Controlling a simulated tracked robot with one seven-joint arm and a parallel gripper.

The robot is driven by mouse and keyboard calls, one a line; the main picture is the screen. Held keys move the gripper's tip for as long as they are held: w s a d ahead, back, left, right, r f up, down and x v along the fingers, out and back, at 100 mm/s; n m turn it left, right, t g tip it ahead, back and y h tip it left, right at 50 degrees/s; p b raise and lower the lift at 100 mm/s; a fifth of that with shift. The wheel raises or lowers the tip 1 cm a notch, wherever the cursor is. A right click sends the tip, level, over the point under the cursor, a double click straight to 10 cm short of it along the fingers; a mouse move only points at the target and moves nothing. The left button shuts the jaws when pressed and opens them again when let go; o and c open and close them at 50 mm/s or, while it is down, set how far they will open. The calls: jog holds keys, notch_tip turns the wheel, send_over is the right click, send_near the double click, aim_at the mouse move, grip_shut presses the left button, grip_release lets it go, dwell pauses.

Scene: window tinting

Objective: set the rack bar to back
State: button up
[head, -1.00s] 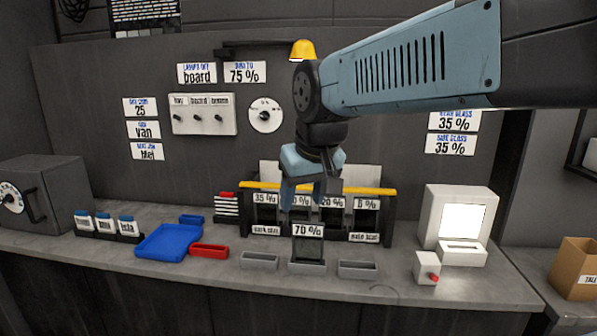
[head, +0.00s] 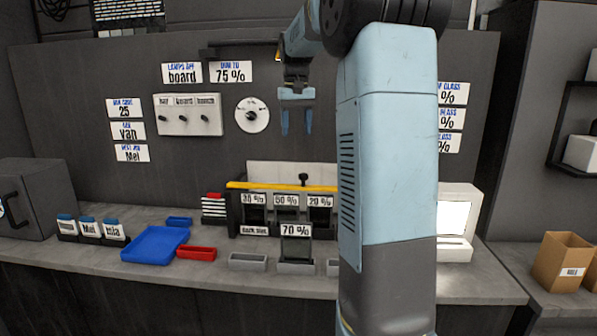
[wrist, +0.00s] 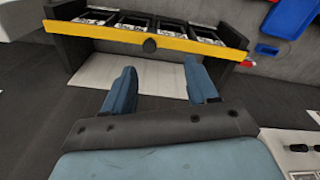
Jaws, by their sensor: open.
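The rack bar is a yellow bar (head: 270,186) lying across the top of a dark rack (head: 232,215) that holds several tint samples with percent labels. In the wrist view the yellow bar (wrist: 110,35) runs along the rack's edge with a dark round knob (wrist: 149,46) at its middle. The knob also shows in the head view (head: 304,178). My gripper (head: 297,122) is open and empty, above the rack in front of the wall. In the wrist view its two blue fingers (wrist: 160,82) point toward the bar, apart from it. My arm hides the rack's right end.
A 70 % sample (head: 295,243) stands in a small grey tray in front of the rack. A blue tray (head: 155,244) and a red tray (head: 196,253) lie to the left. A switch panel (head: 188,115) and dial (head: 252,115) are on the wall near my gripper.

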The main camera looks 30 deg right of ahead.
aim_at(303, 174)
jog(key=w+d+f, duration=0.1)
jog(key=w+d, duration=0.2)
jog(key=d, duration=0.1)
jog(key=shift+g, duration=0.3)
notch_tip(303, 174, down, 14)
jog(key=shift+s+a+r, duration=0.1)
grip_shut()
dwell(0.6)
